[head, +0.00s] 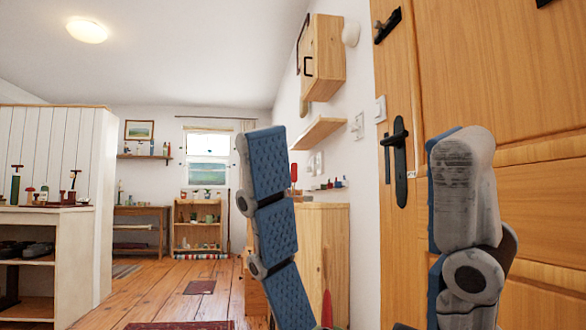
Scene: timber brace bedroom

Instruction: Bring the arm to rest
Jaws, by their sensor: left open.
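My left gripper (358,142) fills the lower right of the head view, close to the camera. Its two fingers point up and stand wide apart, with blue textured pads and worn grey backs. It is open, and nothing shows between the fingers except the room behind. The rest of the left arm is below the picture edge. My right gripper is not in view.
A wooden door (540,80) with a black handle (399,160) stands at the right, behind one finger. A wooden cabinet (325,240) stands behind the fingers. A white shelf unit (75,250) is at the left. Plank floor (150,295) with small rugs lies open between.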

